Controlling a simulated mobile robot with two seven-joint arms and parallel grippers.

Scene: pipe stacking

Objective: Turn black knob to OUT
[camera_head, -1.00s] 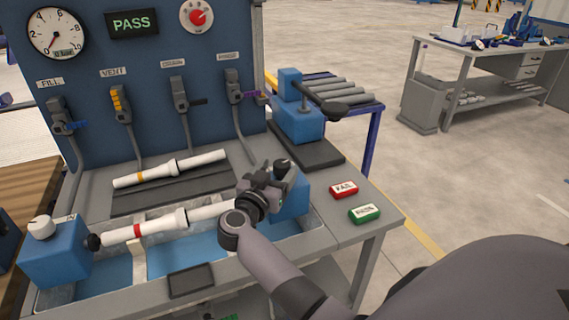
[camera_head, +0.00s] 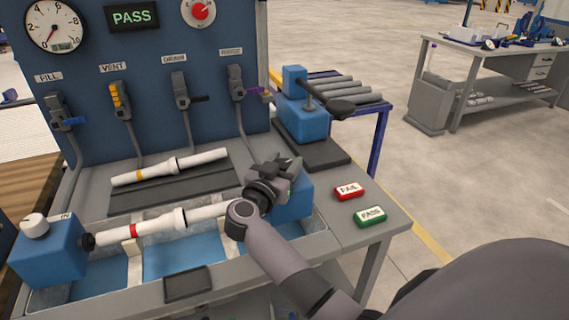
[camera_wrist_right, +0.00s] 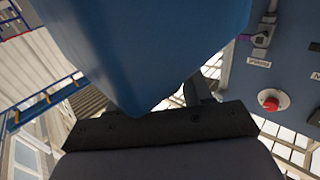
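A blue clamp block (camera_head: 290,200) stands at the right end of the water trough. The black knob on its top does not show now; my right gripper (camera_head: 283,165) is over that spot and hides it. The gripper is at the block's top, with its wrist and forearm coming up from the lower right. In the right wrist view the blue block (camera_wrist_right: 145,40) fills the upper middle, close to the gripper. A dark finger part (camera_wrist_right: 197,90) shows beside it. The finger gap and any contact with the knob are hidden. My left gripper is out of view.
A white pipe (camera_head: 155,225) with a red band spans the trough to the left block (camera_head: 48,255) with its white knob. Another pipe (camera_head: 170,167) lies behind. The sign (camera_head: 132,17) reads PASS.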

